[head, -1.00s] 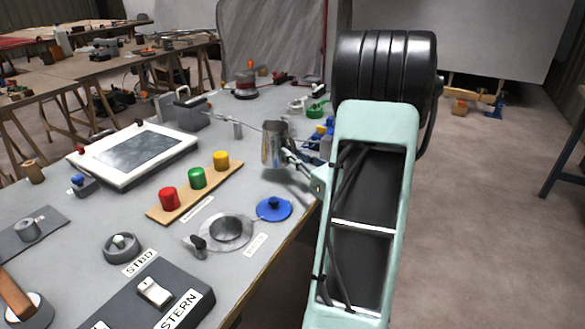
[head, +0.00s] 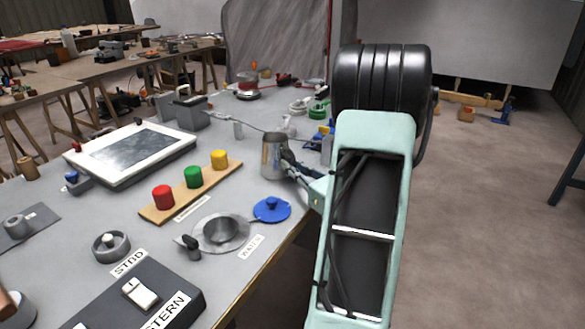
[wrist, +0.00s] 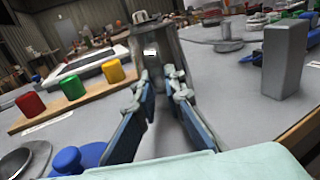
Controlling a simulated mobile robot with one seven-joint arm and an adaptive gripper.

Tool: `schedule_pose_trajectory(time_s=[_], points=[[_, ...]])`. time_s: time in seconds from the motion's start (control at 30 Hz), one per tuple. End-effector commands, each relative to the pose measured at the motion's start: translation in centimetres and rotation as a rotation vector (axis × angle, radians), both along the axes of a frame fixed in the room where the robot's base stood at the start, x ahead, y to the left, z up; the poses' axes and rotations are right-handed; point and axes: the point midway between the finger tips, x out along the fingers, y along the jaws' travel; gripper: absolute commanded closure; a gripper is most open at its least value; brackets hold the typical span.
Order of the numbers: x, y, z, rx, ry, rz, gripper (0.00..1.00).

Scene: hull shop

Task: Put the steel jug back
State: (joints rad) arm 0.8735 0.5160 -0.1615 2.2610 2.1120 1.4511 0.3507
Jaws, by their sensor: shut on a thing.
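The steel jug (head: 271,155) is upright near the right edge of the grey workbench (head: 95,215), beyond the blue lid (head: 271,209). It also shows in the wrist view (wrist: 158,48), between the fingertips. My gripper (head: 288,161) is shut on the jug from its near right side; in the wrist view the gripper (wrist: 163,88) has a finger on each side. I cannot tell whether the jug's base touches the bench. A round plate with a steel bowl (head: 221,230) lies nearer, beside a WATER label (head: 250,247).
A wooden strip (head: 154,211) with red, green and yellow cylinders lies left of the jug. A white framed panel (head: 120,178) is further left. A grey block (wrist: 285,58) stands right of the jug in the wrist view. Bare bench lies between the strip and the jug.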

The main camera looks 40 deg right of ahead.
Motion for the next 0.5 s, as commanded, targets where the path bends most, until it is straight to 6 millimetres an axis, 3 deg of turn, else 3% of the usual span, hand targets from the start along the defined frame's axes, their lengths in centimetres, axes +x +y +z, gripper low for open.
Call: schedule_pose_trajectory(time_s=[0.1, 0.13, 0.3, 0.5], points=[[0.00, -0.02, -0.37, -0.001, -0.002, 0.000, 1.00], [-0.01, -0.02, -0.42, 0.000, 0.000, 0.000, 0.89], [-0.01, -0.02, -0.31, 0.000, 0.001, 0.000, 0.73], [-0.02, -0.02, -0.31, 0.000, 0.001, 0.000, 0.73]])
